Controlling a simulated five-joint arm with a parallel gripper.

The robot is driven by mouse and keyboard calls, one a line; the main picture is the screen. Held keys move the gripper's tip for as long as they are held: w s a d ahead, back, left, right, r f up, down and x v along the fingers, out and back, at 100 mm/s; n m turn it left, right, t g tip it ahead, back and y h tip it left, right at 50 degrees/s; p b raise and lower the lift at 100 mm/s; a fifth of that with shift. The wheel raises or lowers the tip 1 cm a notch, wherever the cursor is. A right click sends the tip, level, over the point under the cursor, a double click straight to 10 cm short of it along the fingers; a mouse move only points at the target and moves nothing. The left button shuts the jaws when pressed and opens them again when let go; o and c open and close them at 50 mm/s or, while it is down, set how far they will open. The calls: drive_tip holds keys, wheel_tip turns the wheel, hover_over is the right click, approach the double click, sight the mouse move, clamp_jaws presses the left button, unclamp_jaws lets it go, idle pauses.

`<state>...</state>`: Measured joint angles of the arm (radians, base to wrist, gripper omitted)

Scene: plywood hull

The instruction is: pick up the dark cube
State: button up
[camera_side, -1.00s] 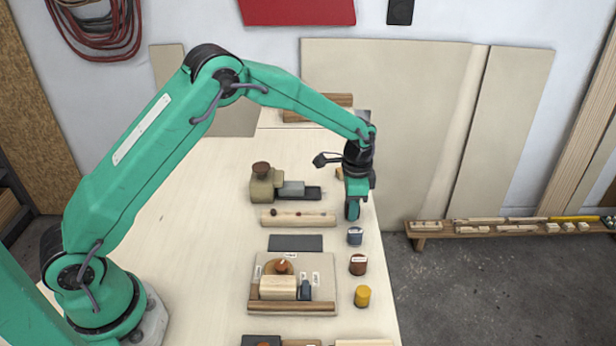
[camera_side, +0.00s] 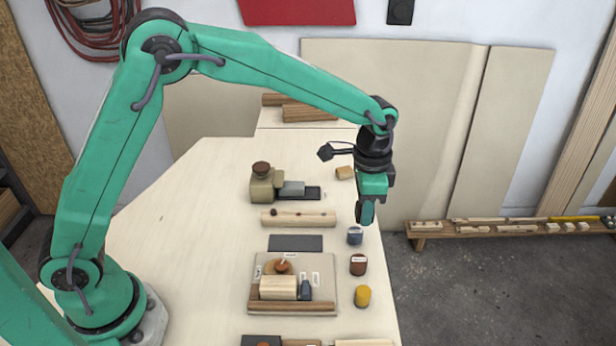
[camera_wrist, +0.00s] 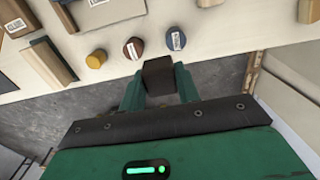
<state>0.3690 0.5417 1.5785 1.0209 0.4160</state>
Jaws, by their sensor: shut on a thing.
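The dark cube (camera_wrist: 158,76) shows in the wrist view as a dark brown block between the two green fingers of my gripper (camera_wrist: 159,88). The fingers touch it on both sides, and my gripper is shut on it. In the side view my gripper (camera_side: 366,211) points down near the right edge of the table, behind the blue cylinder. The cube cannot be made out there, as the fingers hide it.
Blue (camera_side: 354,236), red-brown (camera_side: 358,265) and yellow (camera_side: 363,296) cylinders stand in a row along the table's right edge. Left of them are a wooden bar (camera_side: 298,219), a dark flat plate (camera_side: 295,243) and a board (camera_side: 328,270) bearing blocks. The table's left side is clear.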

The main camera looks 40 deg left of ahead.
drive_tip(key=shift+s+d+r, duration=0.15)
drive_tip(key=shift+s+d, duration=0.05)
drive_tip(key=shift+d, duration=0.05)
idle(0.3)
drive_tip(key=o, duration=0.3)
drive_tip(key=shift+c, duration=1.1)
drive_tip(key=shift+a, duration=0.5)
drive_tip(key=s+a, duration=0.2)
drive_tip(key=a, duration=0.4)
drive_tip(key=s+a+f, duration=0.1)
drive_tip(key=s+a, duration=0.1)
drive_tip(key=a, duration=0.5)
drive_tip(key=s+a, duration=0.2)
drive_tip(key=a, duration=0.5)
drive_tip(key=shift+s+a+f, duration=0.1)
drive_tip(key=shift+s+f, duration=0.05)
drive_tip(key=shift+s, duration=0.25)
drive_tip(key=shift+f, duration=0.2)
